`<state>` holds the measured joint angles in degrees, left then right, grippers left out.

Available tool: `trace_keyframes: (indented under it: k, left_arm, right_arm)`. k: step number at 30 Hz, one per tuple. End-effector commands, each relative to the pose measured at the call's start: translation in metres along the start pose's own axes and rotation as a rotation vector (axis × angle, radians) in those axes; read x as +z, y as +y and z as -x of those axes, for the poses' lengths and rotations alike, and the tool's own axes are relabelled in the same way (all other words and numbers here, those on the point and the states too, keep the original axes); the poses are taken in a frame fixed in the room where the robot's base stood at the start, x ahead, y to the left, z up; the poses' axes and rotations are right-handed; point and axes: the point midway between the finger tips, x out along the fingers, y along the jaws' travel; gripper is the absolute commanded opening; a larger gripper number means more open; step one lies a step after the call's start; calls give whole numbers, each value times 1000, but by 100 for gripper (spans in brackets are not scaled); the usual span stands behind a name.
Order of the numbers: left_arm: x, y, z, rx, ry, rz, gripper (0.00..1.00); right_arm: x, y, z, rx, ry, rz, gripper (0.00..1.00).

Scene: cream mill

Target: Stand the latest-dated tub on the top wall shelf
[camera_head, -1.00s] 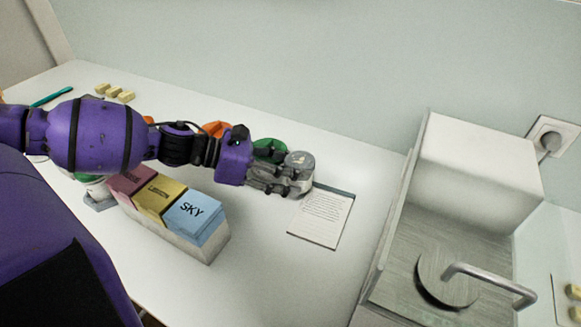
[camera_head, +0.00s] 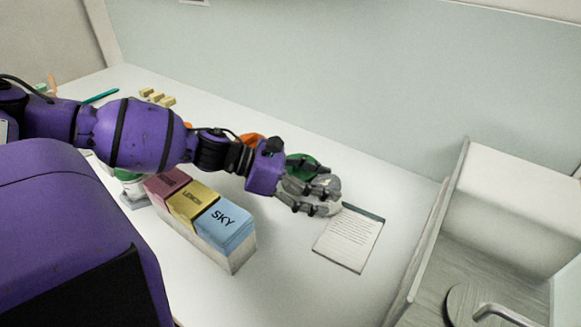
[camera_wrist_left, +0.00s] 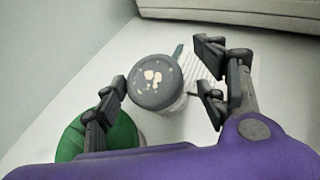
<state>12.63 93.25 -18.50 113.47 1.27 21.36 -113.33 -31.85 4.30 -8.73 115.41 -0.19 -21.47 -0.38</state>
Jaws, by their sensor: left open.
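A tub with a grey lid (camera_head: 333,181) stands on the white counter, partly hidden by the fingers of my left gripper (camera_head: 329,200). The left gripper is open, with its fingers around or beside this tub. In the left wrist view, the speckled grey lid (camera_wrist_left: 155,82) lies between the two spread fingers. A green-lidded tub (camera_head: 305,162) is just behind the gripper; its green lid (camera_wrist_left: 120,138) shows beside the left finger in the wrist view. An orange-lidded tub (camera_head: 252,139) is mostly hidden behind the arm. No dates are readable. My right gripper is not seen.
Pink, yellow and blue SKY (camera_head: 222,226) blocks sit in a pale holder in front of my arm. A printed sheet (camera_head: 348,240) lies right of the tub. A sink unit (camera_head: 450,250) stands at right. A pale edge (camera_head: 520,8) runs along the wall's top.

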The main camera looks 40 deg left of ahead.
Motion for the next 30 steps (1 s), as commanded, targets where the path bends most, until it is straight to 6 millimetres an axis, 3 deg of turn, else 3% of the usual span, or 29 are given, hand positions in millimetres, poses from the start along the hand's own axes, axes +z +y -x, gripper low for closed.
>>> trace_keyframes:
  k: [11,18,30]
  left_arm:
    - [4,1,70,7,-2,0,66]
    - [2,0,107,5,-2,-1,66]
    - [-2,0,118,1,1,2,66]
  right_arm:
    - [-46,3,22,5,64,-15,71]
    - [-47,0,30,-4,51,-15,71]
    - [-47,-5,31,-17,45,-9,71]
